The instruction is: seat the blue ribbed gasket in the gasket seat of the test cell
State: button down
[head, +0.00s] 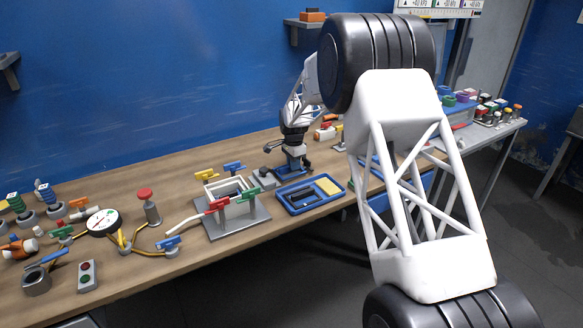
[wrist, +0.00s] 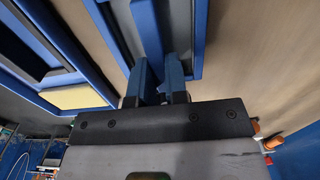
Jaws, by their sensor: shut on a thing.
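My gripper (head: 293,167) points down low over a small blue-rimmed tray, right of the middle of the bench. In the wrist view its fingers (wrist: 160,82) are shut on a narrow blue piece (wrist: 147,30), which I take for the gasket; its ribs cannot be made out. The blue-rimmed tray (wrist: 200,35) lies just beneath or beside it; whether the piece touches it I cannot tell. What looks like the test cell (head: 262,215), a white open frame on a grey plate with red, green, yellow and blue clamps, stands left of my gripper. Its seat is not clearly visible.
A red-topped post (head: 151,208), a round gauge (head: 103,222) and yellow tubing crowd the left.

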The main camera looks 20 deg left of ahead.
jog(key=shift+r, duration=0.1)
jog(key=shift+r, duration=0.85)
jog(key=shift+s+d+r, duration=0.1)
jog(key=shift+s+r, duration=0.05)
jog(key=shift+r, duration=0.7)
jog(key=s+d, duration=0.2)
jog(key=s, duration=0.2)
jog(key=s+d, duration=0.1)
jog(key=s, duration=0.3)
jog(key=s+d+r, duration=0.1)
jog(key=s+d, duration=0.1)
jog(key=s, duration=0.2)
jog(key=shift+d+r, duration=0.1)
jog(key=shift+d, duration=0.25)
jog(key=shift+s+d, duration=0.25)
jog(key=shift+s, duration=0.3)
jog(key=shift+s+d, duration=0.25)
jog(key=shift+s, duration=0.3)
jog(key=shift+a+r, duration=0.1)
jog(key=shift+r, duration=0.05)
jog(key=s+a+r, duration=0.5)
jog(key=a, duration=0.5)
jog(key=s+a+r, duration=0.5)
jog(key=a+r, duration=0.1)
jog(key=a, duration=0.3)
jog(key=shift+s+a+r, duration=0.3)
jog(key=shift+a, duration=0.1)
